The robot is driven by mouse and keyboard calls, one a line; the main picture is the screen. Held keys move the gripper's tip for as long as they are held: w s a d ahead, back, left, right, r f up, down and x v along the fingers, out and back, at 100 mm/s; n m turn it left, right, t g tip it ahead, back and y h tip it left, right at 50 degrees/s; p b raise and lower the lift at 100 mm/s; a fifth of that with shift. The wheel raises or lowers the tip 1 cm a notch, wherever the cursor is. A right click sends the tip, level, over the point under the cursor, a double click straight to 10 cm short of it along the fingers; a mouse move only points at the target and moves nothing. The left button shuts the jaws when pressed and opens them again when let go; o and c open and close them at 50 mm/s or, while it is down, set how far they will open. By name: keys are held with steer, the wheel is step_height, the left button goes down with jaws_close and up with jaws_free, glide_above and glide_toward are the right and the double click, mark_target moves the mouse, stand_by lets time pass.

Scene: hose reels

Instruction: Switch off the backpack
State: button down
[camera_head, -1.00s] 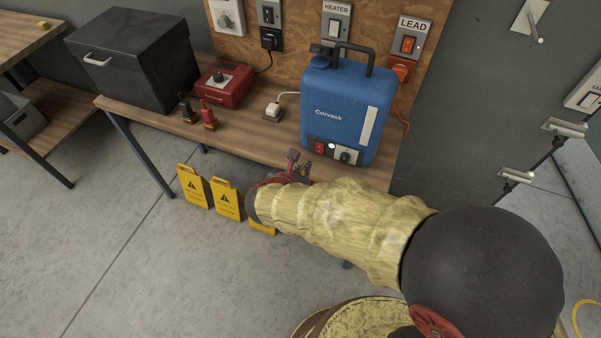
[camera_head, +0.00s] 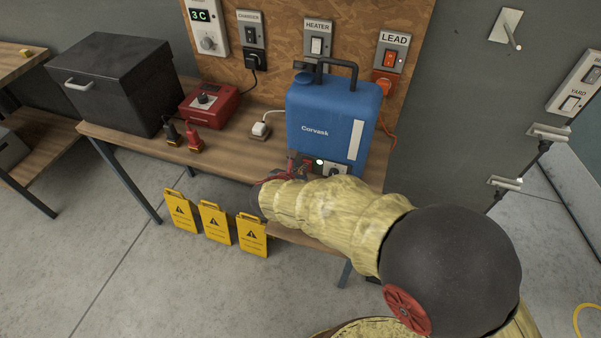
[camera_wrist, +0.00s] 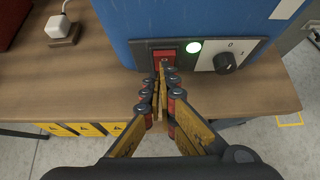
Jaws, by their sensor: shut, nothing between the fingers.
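The blue backpack (camera_head: 328,117), marked Corvask, stands upright on the wooden bench. Its lower front panel carries a red rocker switch (camera_wrist: 164,58), a lit green lamp (camera_wrist: 195,47) and a black rotary knob (camera_wrist: 226,63) with a 0 mark. My gripper (camera_wrist: 162,72) is shut and empty. In the wrist view its fingertips are right at the red rocker and hide its lower part; I cannot tell whether they touch it. In the head view my gripper (camera_head: 296,166) is partly hidden by my arm, in front of the panel.
A black box (camera_head: 115,85), a red charger (camera_head: 209,102) with two clamps and a white plug (camera_head: 260,129) sit left on the bench (camera_head: 228,146). Wall switches HEATER (camera_head: 317,45) and LEAD (camera_head: 390,58) are behind. Yellow warning signs (camera_head: 215,222) stand on the floor.

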steer(key=shift+w+d+r+p, duration=0.15)
steer(key=shift+w+r+p, duration=0.2)
steer(key=shift+w+p, duration=0.1)
steer(key=shift+f, duration=0.15)
steer(key=shift+s, duration=0.1)
steer(key=shift+r+p, duration=0.5)
steer(key=shift+r, duration=0.35)
